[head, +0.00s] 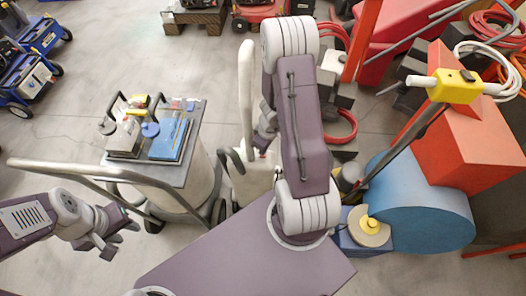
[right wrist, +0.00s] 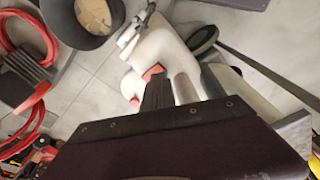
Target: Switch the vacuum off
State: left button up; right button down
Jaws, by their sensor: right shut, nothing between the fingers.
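A white upright machine (head: 252,178), which looks like the vacuum, stands on the floor in the middle of the head view, with a tall pale handle and a small red part on its body. My right arm partly covers it. In the right wrist view, a white body (right wrist: 165,42) with red parts (right wrist: 152,72) lies just beyond my right gripper (right wrist: 158,88). That gripper is shut and empty, its tip close to a red part; I cannot tell if they touch. My left gripper (head: 106,246) is at the lower left, beside the cart handle and away from the white machine; its finger gap is unclear.
A wheeled cart (head: 190,180) with a tool-covered top stands left of the white machine. A blue drum (head: 420,215) and an orange-red block (head: 465,140) crowd the right. Red hoses (right wrist: 35,40) lie at the left of the wrist view. Bare floor shows at the upper left.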

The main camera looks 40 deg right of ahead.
jog(key=shift+f+b, duration=0.8)
notch_tip(320, 180, up, 7)
jog(key=p, duration=0.6)
jog(key=shift+r, duration=0.1)
dwell(0.7)
